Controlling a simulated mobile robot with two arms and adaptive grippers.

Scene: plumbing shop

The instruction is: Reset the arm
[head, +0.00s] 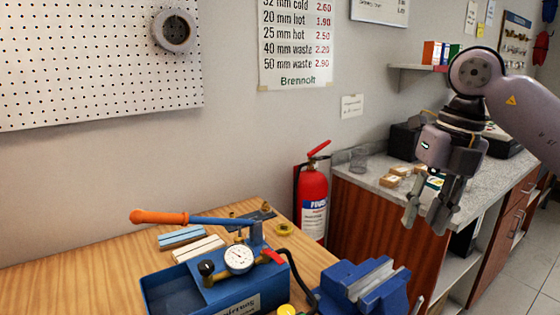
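My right gripper (430,218) hangs from its arm on the right side of the head view, fingers pointing down. Its fingers are apart with nothing between them. It is in the air in front of the grey counter, to the right of and above the blue vise. My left gripper and arm are not in the head view.
A wooden bench (95,258) holds a blue test pump (215,285) with an orange handle and a blue vise (365,285). A red fire extinguisher (313,195) stands behind it. The grey counter (365,177) carries small boxes and a glass. Floor shows at right.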

